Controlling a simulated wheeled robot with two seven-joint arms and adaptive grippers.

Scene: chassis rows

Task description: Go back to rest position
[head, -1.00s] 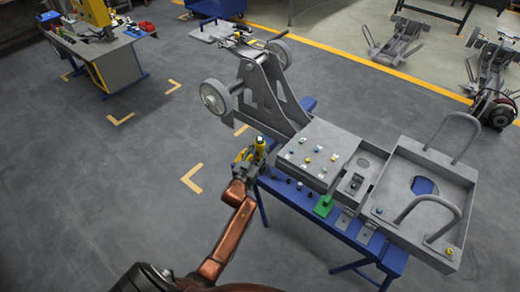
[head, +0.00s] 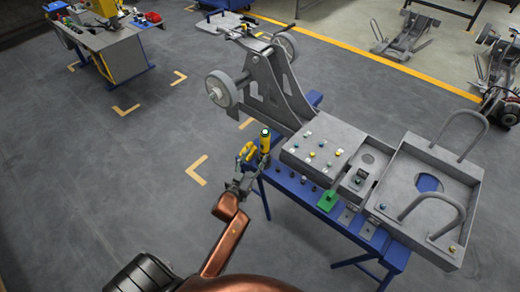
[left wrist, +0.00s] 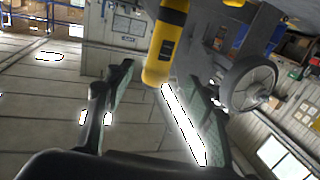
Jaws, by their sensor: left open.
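A yellow tool (head: 265,142) with a dark end stands upright at the left end of the blue table (head: 310,198). My left gripper (head: 247,174) is open and empty, just below and left of the tool in the head view. In the left wrist view, the yellow tool (left wrist: 166,42) shows beyond the open fingers (left wrist: 161,84), apart from them as far as I can tell. A smaller yellow piece (head: 246,151) shows beside the tool; I cannot tell what it is. My right gripper is in neither view.
The grey chassis (head: 430,185) with upright loops, a button panel (head: 322,148) and a wheel (head: 222,88) covers much of the table. A green block (head: 327,200) lies at the table's front. Open floor is left of the table; a workbench (head: 108,45) stands far left.

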